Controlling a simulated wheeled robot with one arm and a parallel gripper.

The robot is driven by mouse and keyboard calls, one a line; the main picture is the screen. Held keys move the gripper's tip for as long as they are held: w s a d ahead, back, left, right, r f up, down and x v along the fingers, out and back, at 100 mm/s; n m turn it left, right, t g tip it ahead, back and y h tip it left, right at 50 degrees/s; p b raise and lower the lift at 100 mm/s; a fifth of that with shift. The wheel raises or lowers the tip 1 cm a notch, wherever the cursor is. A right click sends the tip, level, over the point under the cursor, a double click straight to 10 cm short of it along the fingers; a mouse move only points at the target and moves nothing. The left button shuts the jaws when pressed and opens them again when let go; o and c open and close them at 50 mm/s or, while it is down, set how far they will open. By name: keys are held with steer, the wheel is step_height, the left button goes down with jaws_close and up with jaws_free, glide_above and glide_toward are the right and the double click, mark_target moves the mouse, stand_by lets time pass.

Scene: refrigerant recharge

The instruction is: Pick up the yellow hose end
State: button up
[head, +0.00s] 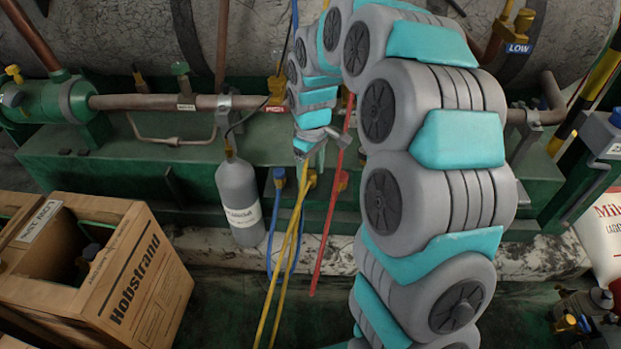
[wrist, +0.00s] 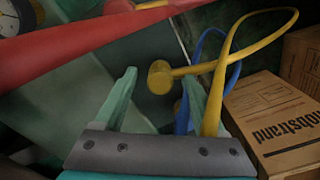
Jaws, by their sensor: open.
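The yellow hose end (wrist: 160,78) is a short, thick yellow fitting. In the wrist view it appears between my fingertips, with no clear contact. My gripper (wrist: 159,76) is open and holds nothing. The yellow hose (wrist: 222,85) runs right from the fitting, loops up, and comes down behind the right finger. In the head view, the yellow hose (head: 287,255) hangs just below my gripper (head: 318,152), which is small and partly hidden by my arm there. I cannot tell exactly how deep the fitting lies between the fingers.
A blue hose (head: 270,235) hangs left of the yellow one, and a red hose (head: 328,225) hangs right of it. The red hose (wrist: 75,48) crosses close to the wrist camera. A cardboard box (head: 140,275) stands lower left.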

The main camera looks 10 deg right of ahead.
steer(key=shift+f, duration=0.4)
jaws_close()
